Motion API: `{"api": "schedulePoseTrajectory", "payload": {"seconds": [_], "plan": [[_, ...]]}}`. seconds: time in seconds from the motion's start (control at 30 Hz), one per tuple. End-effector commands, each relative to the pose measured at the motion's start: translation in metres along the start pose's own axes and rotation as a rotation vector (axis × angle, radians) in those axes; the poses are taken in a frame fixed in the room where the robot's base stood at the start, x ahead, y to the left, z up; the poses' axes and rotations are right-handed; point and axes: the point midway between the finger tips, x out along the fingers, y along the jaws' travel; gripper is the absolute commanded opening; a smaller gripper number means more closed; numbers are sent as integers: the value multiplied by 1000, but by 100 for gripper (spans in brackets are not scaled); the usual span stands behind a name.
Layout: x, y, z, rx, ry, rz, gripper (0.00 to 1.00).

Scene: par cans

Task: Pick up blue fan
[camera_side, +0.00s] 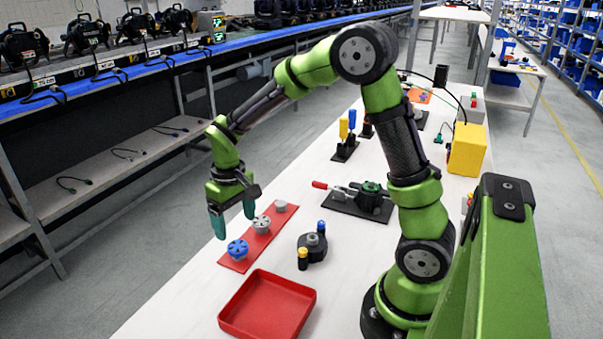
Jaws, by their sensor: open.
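The blue fan (238,249) sits at the near end of a flat red strip (262,234) on the white table. A grey fan (262,224) sits in the middle of the strip, and a small grey round part (281,205) is at its far end. My gripper (234,218) points down with its two teal fingers apart and nothing between them. It is above and slightly to the left of the strip, close to the blue fan but apart from it. The exact height of the fingertips is hard to tell.
An empty red tray (268,303) lies in front of the strip. A dark fixture with blue and yellow caps (312,245) stands to the right. A black plate with a red-handled clamp (357,198) lies farther back. A yellow box (467,150) is at the back right.

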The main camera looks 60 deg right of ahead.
Motion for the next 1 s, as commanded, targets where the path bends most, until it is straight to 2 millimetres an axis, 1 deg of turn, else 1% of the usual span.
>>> {"api": "schedulePoseTrajectory", "payload": {"seconds": [0.03, 0.1, 0.27, 0.5, 0.6, 0.7, 0.87, 0.9, 0.97, 1.0], "plan": [[8, 0, 1, 1, -4, 0, 82], [15, 0, 0, 2, -2, -1, 82], [24, 0, 0, 1, -1, 0, 82], [59, 1, -4, 2, -4, 0, 82], [69, 1, -4, 3, -3, 0, 82], [73, 1, -4, 3, 0, -1, 82], [73, 1, -4, 3, 0, -1, 82], [73, 1, -4, 3, 0, -1, 80], [73, 1, -4, 3, 0, -1, 71], [72, 1, -4, 3, 0, -1, 65]]}}
